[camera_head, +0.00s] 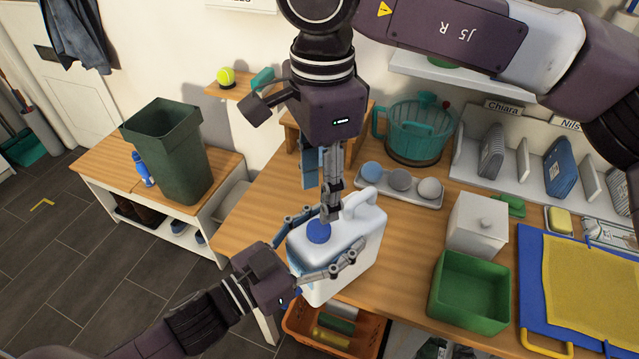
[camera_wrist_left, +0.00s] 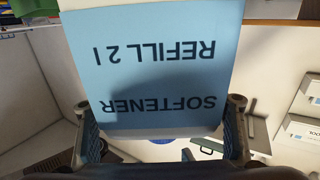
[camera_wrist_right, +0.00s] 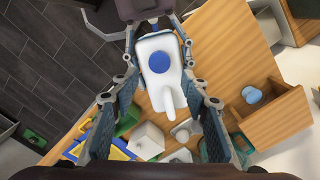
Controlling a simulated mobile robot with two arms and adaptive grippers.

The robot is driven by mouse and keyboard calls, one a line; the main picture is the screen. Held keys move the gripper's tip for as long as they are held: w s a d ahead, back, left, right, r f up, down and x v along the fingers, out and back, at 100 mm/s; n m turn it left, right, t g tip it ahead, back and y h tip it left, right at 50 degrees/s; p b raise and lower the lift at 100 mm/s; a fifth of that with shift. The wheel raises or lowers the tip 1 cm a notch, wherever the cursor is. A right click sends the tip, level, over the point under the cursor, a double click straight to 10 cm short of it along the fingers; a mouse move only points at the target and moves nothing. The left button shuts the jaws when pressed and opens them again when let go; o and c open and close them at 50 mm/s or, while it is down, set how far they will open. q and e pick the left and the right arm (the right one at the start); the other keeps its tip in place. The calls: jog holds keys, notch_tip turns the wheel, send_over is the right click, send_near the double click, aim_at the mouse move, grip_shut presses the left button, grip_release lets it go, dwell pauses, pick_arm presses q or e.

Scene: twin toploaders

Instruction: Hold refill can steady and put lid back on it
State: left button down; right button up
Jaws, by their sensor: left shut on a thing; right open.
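The white refill can (camera_head: 355,238) stands at the front edge of the wooden counter, handle toward the back. My left gripper (camera_head: 332,240) is shut around its sides; its blue label (camera_wrist_left: 160,65) reads upside down in the left wrist view. The blue round lid (camera_head: 318,231) sits at the can's opening; it also shows in the right wrist view (camera_wrist_right: 159,62). Whether it is seated fully cannot be told. My right gripper (camera_head: 328,207) points down just above the lid; in the right wrist view its fingers (camera_wrist_right: 160,85) are spread, with nothing between them gripped.
A row of balls in a grey tray (camera_head: 402,196) lies behind the can. A white lidded box (camera_head: 477,228) and a green bin (camera_head: 468,292) stand to the right. An orange crate (camera_head: 335,335) is below the counter's front. A teal basket (camera_head: 415,135) stands at the back.

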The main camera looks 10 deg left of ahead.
aim_at(318, 227)
notch_tip(318, 227, down, 8)
jog(key=shift+r, duration=0.15)
dwell(0.3)
grip_shut()
jog(key=m, duration=0.5)
jog(key=shift+a, duration=0.1)
jog(key=shift+o, duration=0.7)
grip_release()
notch_tip(318, 227, up, 12)
jog(key=shift+w, duration=0.15)
